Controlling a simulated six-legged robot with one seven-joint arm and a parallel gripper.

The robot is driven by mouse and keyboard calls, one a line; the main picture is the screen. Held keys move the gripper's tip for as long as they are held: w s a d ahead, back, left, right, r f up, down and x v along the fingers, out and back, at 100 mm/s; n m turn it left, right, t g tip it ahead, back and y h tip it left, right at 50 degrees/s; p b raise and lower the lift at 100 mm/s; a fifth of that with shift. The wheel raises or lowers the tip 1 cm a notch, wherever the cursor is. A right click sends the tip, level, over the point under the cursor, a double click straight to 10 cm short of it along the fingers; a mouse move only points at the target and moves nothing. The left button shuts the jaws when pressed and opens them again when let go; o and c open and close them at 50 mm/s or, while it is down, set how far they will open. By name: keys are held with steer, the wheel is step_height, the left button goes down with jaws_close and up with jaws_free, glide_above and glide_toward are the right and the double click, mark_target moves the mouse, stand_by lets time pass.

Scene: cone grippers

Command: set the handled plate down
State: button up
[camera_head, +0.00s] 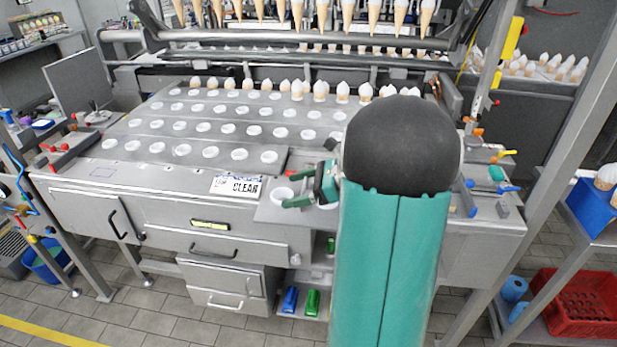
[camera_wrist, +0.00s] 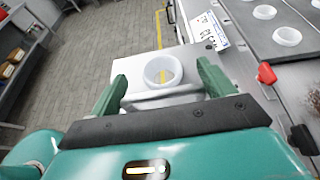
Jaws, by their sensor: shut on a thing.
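The handled plate is a flat grey metal plate (camera_wrist: 195,60) with a bar handle (camera_wrist: 150,101) on the side nearest my gripper. A white ring-shaped cup (camera_wrist: 163,70) is on the plate. My gripper (camera_wrist: 162,88) has its green fingers on either side of the handle and is shut on it. In the camera_head view, the plate (camera_head: 270,212) shows at the machine's front edge, left of my gripper (camera_head: 292,188). My arm hides part of this area. I cannot tell whether the plate's underside touches anything.
The metal worktop (camera_head: 120,173) holds rows of white cups; some at the back hold white-topped cones. A "CLEAR" sign (camera_head: 236,186) lies at its front edge, left of the plate. A red knob (camera_wrist: 266,73) stands right of my gripper in the wrist view. Tiled floor (camera_wrist: 110,35) lies beyond the plate.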

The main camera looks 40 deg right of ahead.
steer(key=w+a+f+n+g+y, duration=0.1)
steer(key=w+a+f, duration=0.3)
steer(key=a+f, duration=0.9)
steer(key=w+a+f+n+g+y, duration=0.1)
steer(key=w+a+f, duration=0.3)
steer(key=a+f, duration=0.9)
steer(key=shift+a+n, duration=0.15)
steer(key=shift+n, duration=0.35)
